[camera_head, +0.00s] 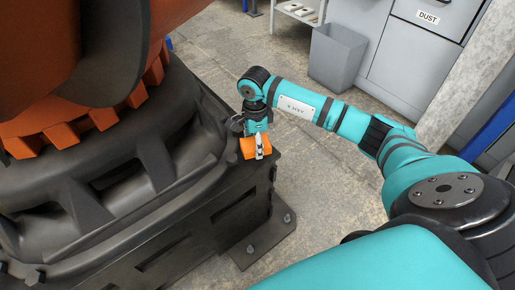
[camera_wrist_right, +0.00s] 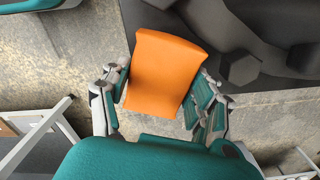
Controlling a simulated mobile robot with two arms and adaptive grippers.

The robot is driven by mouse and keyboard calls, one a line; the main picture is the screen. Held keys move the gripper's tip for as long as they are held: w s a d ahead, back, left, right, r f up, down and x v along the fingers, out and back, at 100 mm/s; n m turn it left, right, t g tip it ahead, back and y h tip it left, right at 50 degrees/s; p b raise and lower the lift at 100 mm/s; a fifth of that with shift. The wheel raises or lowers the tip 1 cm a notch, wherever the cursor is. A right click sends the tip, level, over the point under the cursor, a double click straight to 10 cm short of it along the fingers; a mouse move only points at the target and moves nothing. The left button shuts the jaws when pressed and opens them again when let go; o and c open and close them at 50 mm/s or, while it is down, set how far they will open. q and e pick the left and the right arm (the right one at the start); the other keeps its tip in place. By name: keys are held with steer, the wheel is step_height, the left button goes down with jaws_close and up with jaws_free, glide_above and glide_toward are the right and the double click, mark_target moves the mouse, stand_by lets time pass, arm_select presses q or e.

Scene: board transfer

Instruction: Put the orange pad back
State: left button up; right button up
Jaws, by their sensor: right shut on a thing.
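The orange pad (camera_head: 250,150) is at the top corner of the dark machine base in the head view. My right gripper (camera_head: 256,145) comes down over it and is shut on it. In the right wrist view the pad (camera_wrist_right: 163,75) sits between the two fingers of my right gripper (camera_wrist_right: 162,82), one on each side. Its far end overlaps the dark base, and floor shows around its near end. I cannot tell whether the pad touches the base. My left gripper is not in view.
The dark machine base (camera_head: 190,212), with an orange machine body (camera_head: 105,60) above it, fills the left. A bolted foot plate (camera_head: 262,240) juts out low at the base's corner. A grey bin (camera_head: 337,57) and grey cabinets (camera_head: 407,50) stand at the back. Concrete floor (camera_head: 325,180) beside the base is clear.

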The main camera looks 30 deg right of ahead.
steer(key=shift+w+d, duration=0.15)
steer(key=shift+d, duration=0.1)
steer(key=f, duration=0.2)
steer(key=f+b, duration=0.1)
steer(key=shift+w+d+f, duration=0.2)
steer(key=shift+d+f, duration=0.15)
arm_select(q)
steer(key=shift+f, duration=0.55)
arm_select(e)
steer(key=o, duration=1.1)
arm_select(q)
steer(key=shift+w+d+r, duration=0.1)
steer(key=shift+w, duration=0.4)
arm_select(e)
steer(key=shift+o, duration=0.2)
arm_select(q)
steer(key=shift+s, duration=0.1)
